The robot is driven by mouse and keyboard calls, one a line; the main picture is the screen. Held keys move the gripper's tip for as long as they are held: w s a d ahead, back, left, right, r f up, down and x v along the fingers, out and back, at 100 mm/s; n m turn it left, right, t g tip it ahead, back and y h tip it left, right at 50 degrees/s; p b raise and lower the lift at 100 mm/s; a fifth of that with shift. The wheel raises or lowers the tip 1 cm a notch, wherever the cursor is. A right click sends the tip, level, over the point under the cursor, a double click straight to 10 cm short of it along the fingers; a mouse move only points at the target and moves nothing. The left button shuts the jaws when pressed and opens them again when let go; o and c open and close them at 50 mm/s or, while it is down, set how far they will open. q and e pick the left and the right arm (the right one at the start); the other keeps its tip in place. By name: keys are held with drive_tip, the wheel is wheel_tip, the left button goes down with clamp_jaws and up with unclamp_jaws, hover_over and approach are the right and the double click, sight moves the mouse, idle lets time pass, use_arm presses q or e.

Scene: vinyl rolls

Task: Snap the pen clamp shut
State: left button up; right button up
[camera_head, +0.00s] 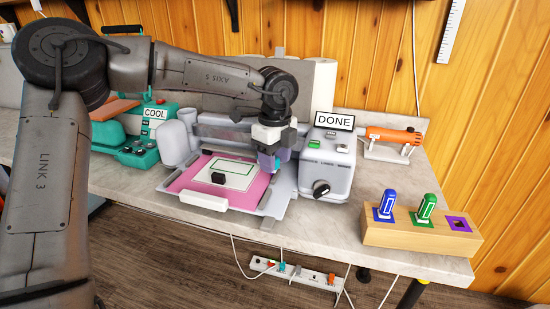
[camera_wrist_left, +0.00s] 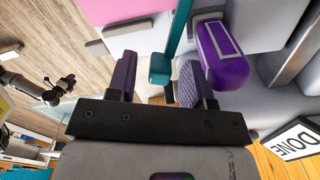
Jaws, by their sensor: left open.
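My left gripper (camera_head: 268,158) is over the right part of the cutting plotter (camera_head: 205,200), at its carriage. In the left wrist view the gripper (camera_wrist_left: 156,68) is open, with its two purple-padded fingers apart. A teal bar (camera_wrist_left: 177,32), which looks like the pen clamp's lever, reaches down between the fingers, nearer the right one. Whether it touches that finger I cannot tell. A purple pen (camera_wrist_left: 222,55) stands just right of the fingers, outside them. The gripper hides most of the carriage in the head view. My right gripper is not in view.
A grey box with a DONE sign (camera_head: 334,121) stands close right. A wooden pen block (camera_head: 415,238) holds a blue and a green pen; its purple slot is empty.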

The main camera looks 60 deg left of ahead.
use_arm(q)
wheel_tip(320, 180, up, 14)
drive_tip(key=p, duration=0.2)
idle(0.4)
drive_tip(key=shift+f, duration=0.1)
drive_tip(key=shift+o, duration=0.2)
